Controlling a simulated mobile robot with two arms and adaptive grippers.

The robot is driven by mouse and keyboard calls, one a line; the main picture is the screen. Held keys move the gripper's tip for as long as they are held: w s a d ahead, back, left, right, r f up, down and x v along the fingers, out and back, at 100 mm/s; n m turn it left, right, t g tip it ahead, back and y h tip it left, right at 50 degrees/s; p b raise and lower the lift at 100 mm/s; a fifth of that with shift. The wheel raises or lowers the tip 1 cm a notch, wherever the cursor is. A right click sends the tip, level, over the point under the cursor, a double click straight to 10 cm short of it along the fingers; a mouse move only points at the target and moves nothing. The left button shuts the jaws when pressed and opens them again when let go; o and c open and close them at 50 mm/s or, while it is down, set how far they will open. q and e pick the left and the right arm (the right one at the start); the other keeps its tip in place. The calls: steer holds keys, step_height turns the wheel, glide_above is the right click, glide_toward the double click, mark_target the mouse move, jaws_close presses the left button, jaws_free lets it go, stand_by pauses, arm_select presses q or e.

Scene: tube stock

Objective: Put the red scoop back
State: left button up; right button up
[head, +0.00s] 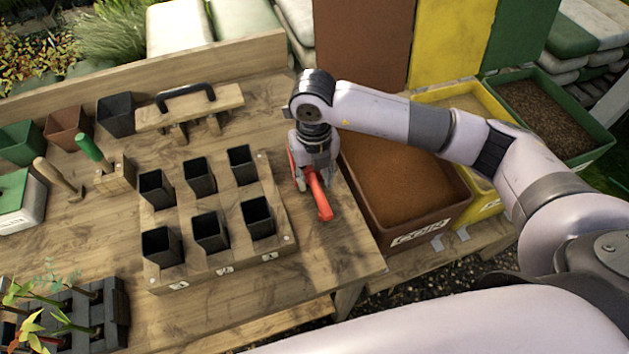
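The red scoop (321,201) is at the right side of the wooden bench, between the block of black pots and the brown bin. Its handle points toward the front of the bench. Another red part shows at the left of the gripper; the rest of the scoop is hidden behind the gripper. My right gripper (314,181) points down over the scoop, with its fingers close around the handle. I cannot tell whether they are shut on it or whether the scoop touches the bench. My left gripper is not in view.
The brown bin (461,205) of brown material stands right of the bench, with yellow (487,208) and green (602,146) bins beyond. A wooden block (275,205) holds several black pots. A wooden tool with a black handle (185,95) stands behind. The front right bench is clear.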

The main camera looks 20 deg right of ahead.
mark_target(314, 182)
step_height(314, 182, up, 10)
steer(key=b, duration=0.2)
stand_by(0.3)
